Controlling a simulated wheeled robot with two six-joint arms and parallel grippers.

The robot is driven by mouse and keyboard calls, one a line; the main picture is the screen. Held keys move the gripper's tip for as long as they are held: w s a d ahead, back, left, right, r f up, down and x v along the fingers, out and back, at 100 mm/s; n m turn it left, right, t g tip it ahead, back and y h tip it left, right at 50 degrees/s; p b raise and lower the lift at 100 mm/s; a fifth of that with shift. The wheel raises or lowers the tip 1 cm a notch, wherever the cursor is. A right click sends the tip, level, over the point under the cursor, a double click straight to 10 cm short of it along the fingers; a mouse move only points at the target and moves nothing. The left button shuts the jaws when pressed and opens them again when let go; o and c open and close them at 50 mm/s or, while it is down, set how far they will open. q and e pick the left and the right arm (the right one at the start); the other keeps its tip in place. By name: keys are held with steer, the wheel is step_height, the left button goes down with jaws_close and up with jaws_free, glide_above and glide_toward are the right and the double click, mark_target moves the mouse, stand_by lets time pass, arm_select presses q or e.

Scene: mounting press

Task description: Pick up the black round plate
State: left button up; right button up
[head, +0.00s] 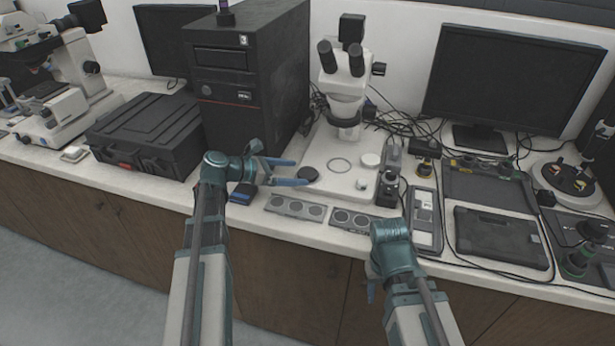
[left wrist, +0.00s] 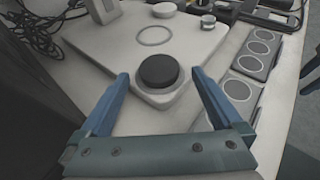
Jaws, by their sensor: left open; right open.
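The black round plate (head: 308,174) lies flat on the front corner of the microscope's white base (head: 318,152). It also shows in the left wrist view (left wrist: 158,71), with the white base (left wrist: 110,45) around it. My left gripper (head: 301,172) is open, its two blue fingers pointing at the plate from the left. In the left wrist view the plate sits between and slightly beyond the fingertips (left wrist: 160,75), with gaps on both sides; nothing is held. My right gripper (head: 371,290) is low in front of the counter, mostly hidden by its own arm, and open.
A black computer tower (head: 246,85) stands left of the microscope (head: 345,80). A white disc (head: 371,160) and a thin ring (head: 339,165) lie on the base. Grey blocks with round recesses (head: 296,207) line the counter's front edge. A small blue-black box (head: 243,194) is near my left wrist.

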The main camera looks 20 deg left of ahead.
mark_target(307, 172)
arm_select(q)
steer(key=b+x, duration=0.1)
steer(key=x, duration=0.2)
steer(key=shift+w+f, duration=0.1)
steer(key=shift+f, duration=0.05)
steer(key=c, duration=1.3)
